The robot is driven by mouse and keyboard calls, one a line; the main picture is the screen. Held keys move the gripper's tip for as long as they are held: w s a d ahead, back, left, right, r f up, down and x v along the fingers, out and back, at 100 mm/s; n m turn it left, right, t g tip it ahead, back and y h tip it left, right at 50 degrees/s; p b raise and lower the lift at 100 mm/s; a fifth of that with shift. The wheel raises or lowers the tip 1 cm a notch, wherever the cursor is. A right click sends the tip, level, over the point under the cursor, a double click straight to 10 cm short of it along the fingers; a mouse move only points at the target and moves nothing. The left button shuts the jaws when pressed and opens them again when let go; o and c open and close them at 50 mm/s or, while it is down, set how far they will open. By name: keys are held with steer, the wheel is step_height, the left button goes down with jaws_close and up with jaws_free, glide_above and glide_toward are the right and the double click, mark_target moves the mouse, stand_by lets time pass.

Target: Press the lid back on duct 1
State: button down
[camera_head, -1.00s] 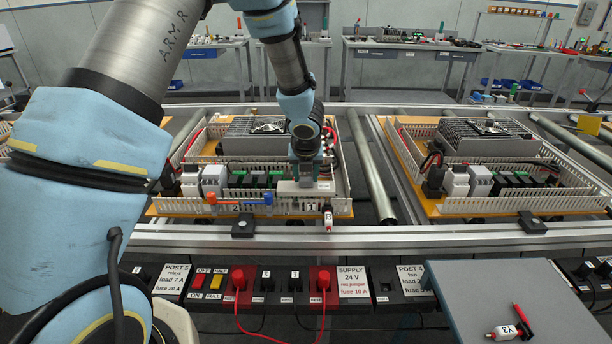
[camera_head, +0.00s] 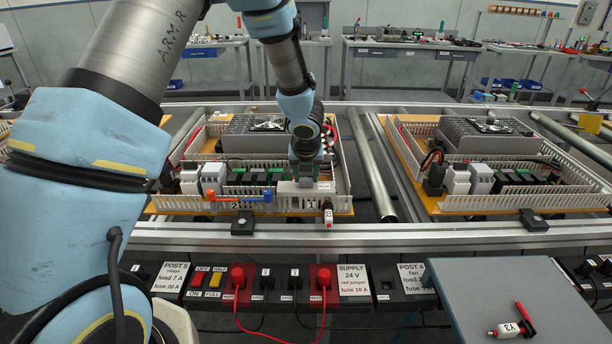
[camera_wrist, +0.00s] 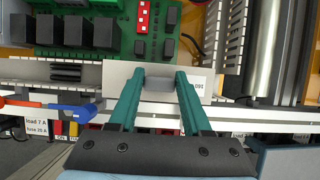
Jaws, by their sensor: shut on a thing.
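My gripper (camera_head: 306,180) is shut on a small grey grip block (camera_wrist: 160,84) on a pale, flat lid (camera_wrist: 117,75). In the head view the lid (camera_head: 286,187) lies level at the front wiring duct (camera_head: 342,204), near the label 1. In the wrist view the fingers (camera_wrist: 160,90) pinch the block from both sides, and the lid sticks out left and right of them. A label shows at the lid's right end. The fingers hide part of the lid. I cannot tell whether its edges are seated on the duct walls.
A red-and-blue bar (camera_head: 238,198) lies along the front duct, left of the lid. A green board (camera_wrist: 110,30) with relays sits behind it. A second panel (camera_head: 450,206) stands to the right. Rails and a power strip (camera_head: 330,285) run in front.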

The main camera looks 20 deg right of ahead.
steer(key=shift+f+b, duration=0.65)
steer(key=shift+f, duration=0.1)
steer(key=shift+c, duration=1.3)
jaws_free()
steer(key=shift+r, duration=0.1)
steer(key=p+v, duration=0.2)
steer(key=v, duration=0.8)
steer(key=shift+s+r, duration=0.15)
steer(key=shift+r, duration=0.25)
